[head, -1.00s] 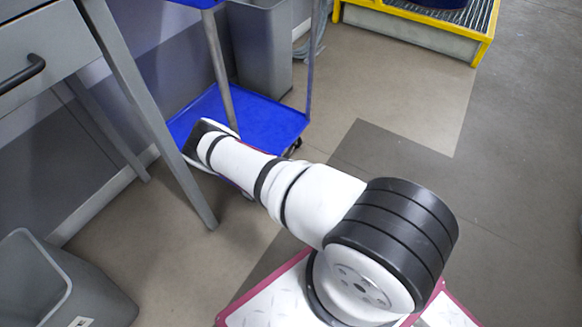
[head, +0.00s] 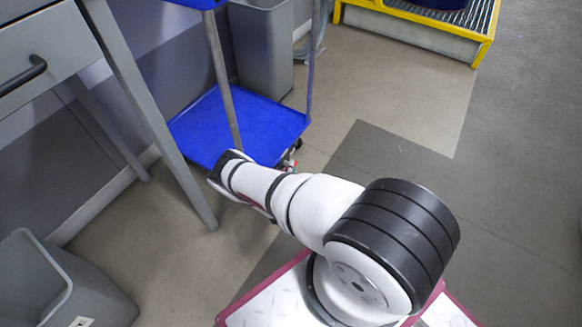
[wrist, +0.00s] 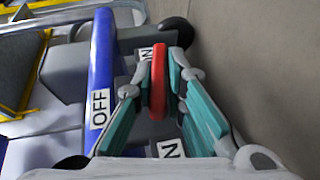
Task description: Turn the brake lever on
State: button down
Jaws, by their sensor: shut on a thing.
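The red brake lever (wrist: 158,92) stands between the two teal-padded fingers of my gripper (wrist: 158,66) in the wrist view. My gripper is shut on the lever. White labels lie by the lever: an OFF label (wrist: 100,108) on a blue bar to its left, and two partly covered labels, one ending in N (wrist: 170,149) below and another (wrist: 147,53) above. In the head view my gripper is mostly hidden behind my arm, near the right corner of the blue cart shelf (head: 215,125). The lever's exact angle is hard to tell.
A dark wheel (wrist: 176,33) sits beyond the lever. A grey bin (head: 262,50) stands behind the cart, and a grey desk (head: 150,110) is to its left. Another grey bin (head: 70,285) is at lower left. Open floor (head: 400,100) lies to the right, before a yellow-framed grate platform (head: 420,30).

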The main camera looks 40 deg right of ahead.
jog(key=shift+s+a+f, duration=0.25)
jog(key=shift+s+f, duration=0.1)
jog(key=shift+f, duration=0.3)
jog(key=shift+w+r+h, duration=0.25)
jog(key=shift+r+h, duration=0.15)
jog(key=c, duration=1.7)
grip_release()
jog(key=shift+o, duration=0.3)
jog(key=shift+d+r, duration=0.1)
jog(key=v, duration=1.2)
